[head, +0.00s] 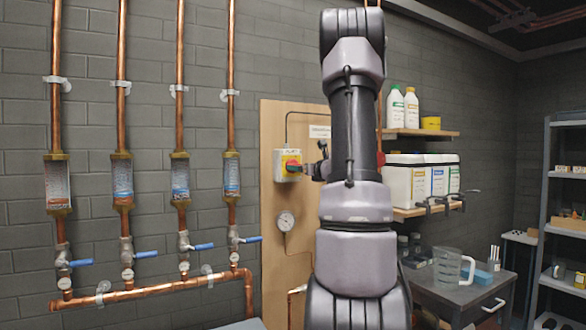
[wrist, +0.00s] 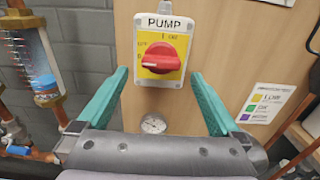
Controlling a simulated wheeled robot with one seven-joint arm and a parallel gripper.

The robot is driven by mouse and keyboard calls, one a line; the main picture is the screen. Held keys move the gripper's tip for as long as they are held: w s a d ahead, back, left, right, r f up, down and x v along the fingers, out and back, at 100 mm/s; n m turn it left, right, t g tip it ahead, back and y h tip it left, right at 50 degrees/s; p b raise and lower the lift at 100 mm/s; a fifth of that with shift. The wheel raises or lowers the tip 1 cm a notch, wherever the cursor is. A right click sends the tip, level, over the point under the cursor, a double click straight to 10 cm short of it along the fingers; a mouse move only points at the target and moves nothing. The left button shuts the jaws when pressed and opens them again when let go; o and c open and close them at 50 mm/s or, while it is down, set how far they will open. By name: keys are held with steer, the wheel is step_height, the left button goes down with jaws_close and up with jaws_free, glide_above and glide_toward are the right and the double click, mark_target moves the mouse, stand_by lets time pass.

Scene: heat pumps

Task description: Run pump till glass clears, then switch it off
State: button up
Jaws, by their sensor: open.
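The pump switch is a grey and yellow box labelled PUMP (wrist: 158,22) with a red rotary knob (wrist: 162,58). The knob's white mark points left, toward the small 0. In the head view the knob (head: 293,166) is on the wooden board. My gripper (wrist: 160,75) is open, its teal fingers either side of the knob, apart from it; in the head view my arm partly hides it. Several sight glasses (head: 122,180) sit in copper pipes; the leftmost (head: 57,184) looks greyish-white. One glass in the wrist view (wrist: 40,75) shows whitish specks above blue.
A round gauge (head: 285,221) is mounted below the switch. Blue-handled valves (head: 202,246) stick out under the glasses. At right are a shelf with white containers (head: 405,185), a bench with a clear jug (head: 447,267), and a colour-key label (wrist: 266,103).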

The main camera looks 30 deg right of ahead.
steer(key=shift+w+d, duration=0.1)
steer(key=shift+w, duration=0.15)
steer(key=w, duration=0.4)
steer(key=shift+w+d, duration=0.15)
stand_by(0.4)
